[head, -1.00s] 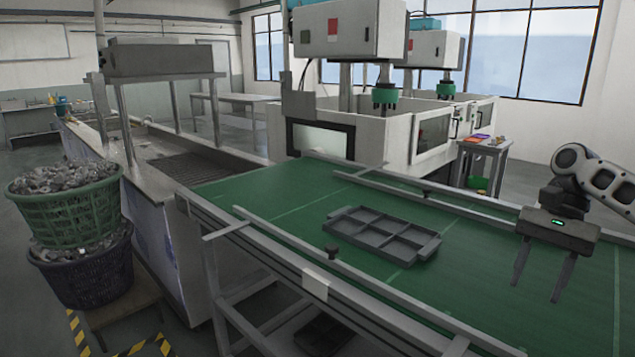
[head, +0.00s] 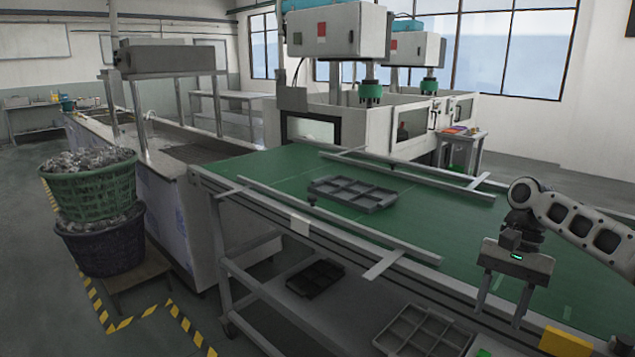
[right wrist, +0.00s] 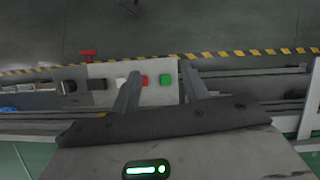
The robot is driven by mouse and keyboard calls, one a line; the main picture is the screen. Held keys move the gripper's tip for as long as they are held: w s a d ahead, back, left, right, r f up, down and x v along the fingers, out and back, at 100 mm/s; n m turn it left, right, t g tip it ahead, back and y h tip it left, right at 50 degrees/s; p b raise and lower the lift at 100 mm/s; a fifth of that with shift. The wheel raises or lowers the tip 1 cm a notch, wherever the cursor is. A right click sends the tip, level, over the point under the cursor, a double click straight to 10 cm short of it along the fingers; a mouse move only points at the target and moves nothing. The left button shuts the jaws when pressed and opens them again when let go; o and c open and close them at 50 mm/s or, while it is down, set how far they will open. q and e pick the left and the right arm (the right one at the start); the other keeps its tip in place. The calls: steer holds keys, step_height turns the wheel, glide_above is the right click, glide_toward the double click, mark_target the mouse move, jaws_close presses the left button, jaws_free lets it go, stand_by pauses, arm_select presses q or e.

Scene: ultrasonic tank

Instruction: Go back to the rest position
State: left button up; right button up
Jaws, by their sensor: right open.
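My right gripper (head: 498,308) is open and empty in the head view, its fingers pointing down at the near edge of the green conveyor (head: 436,219). In the right wrist view its two fingers (right wrist: 160,90) are spread, with nothing between them. Beyond them is a pale panel (right wrist: 150,92) with red and green buttons along the conveyor's edge. My left gripper is not in the frames.
A grey divided tray (head: 353,194) lies on the belt, left of my right gripper. Metal guide rails (head: 330,223) run along the belt. More trays (head: 425,330) sit on a lower shelf. Baskets of metal parts (head: 92,192) stand at left. Yellow-black tape (right wrist: 255,52) marks the floor.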

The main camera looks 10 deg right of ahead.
steer(key=a+f+n+t, duration=0.1)
steer(key=a+f+n, duration=0.1)
steer(key=a+f, duration=0.45)
steer(key=a+f+n+t, duration=0.1)
steer(key=a+f+n, duration=0.25)
steer(key=f, duration=0.65)
steer(key=s+a+f+n+t+y, duration=0.1)
steer(key=s+a+f+n+t, duration=0.1)
steer(key=s+a+f, duration=0.4)
steer(key=s+a+f+n+t, duration=0.2)
steer(key=a+f, duration=0.3)
steer(key=a, duration=0.4)
steer(key=s+d+r+n+t+h, duration=0.1)
steer(key=s+d+r+t+h, duration=0.1)
steer(key=s+t, duration=0.5)
steer(key=s+d, duration=0.1)
steer(key=s, duration=0.3)
steer(key=shift+r+n, duration=0.2)
steer(key=shift+n, duration=0.15)
